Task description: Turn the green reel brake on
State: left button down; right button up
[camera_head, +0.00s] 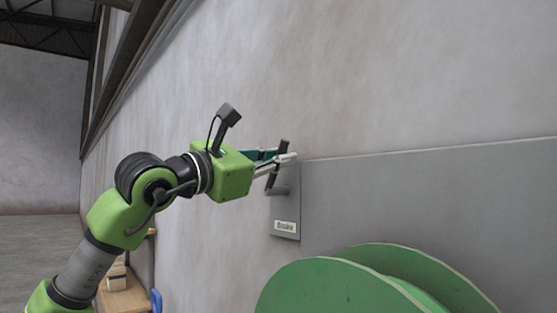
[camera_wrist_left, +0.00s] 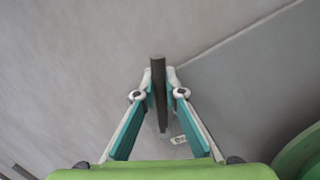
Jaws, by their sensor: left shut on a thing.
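The brake is a grey plate (camera_head: 291,207) on the wall with a small white label (camera_head: 285,226) that seems to read "Brake". A dark bar-shaped handle (camera_head: 284,146) stands out from the upper part of the plate. My left gripper (camera_head: 280,160) is shut on this handle. In the left wrist view the handle (camera_wrist_left: 158,66) runs upright between the two fingertips of the left gripper (camera_wrist_left: 159,92), and the label (camera_wrist_left: 179,139) shows below it. The fingers hide part of the handle's mount. My right gripper is not in view.
A large green reel (camera_head: 335,290) stands at the lower right, below the plate. A grey panel (camera_head: 430,190) covers the wall to the right. A wooden bench (camera_head: 122,296) with boxes and a blue item is at the lower left, behind my arm.

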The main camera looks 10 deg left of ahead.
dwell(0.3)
pick_arm(q)
jog(key=c, duration=2.1)
grip_release()
jog(key=v, duration=1.2)
jog(key=shift+s+d, duration=0.1)
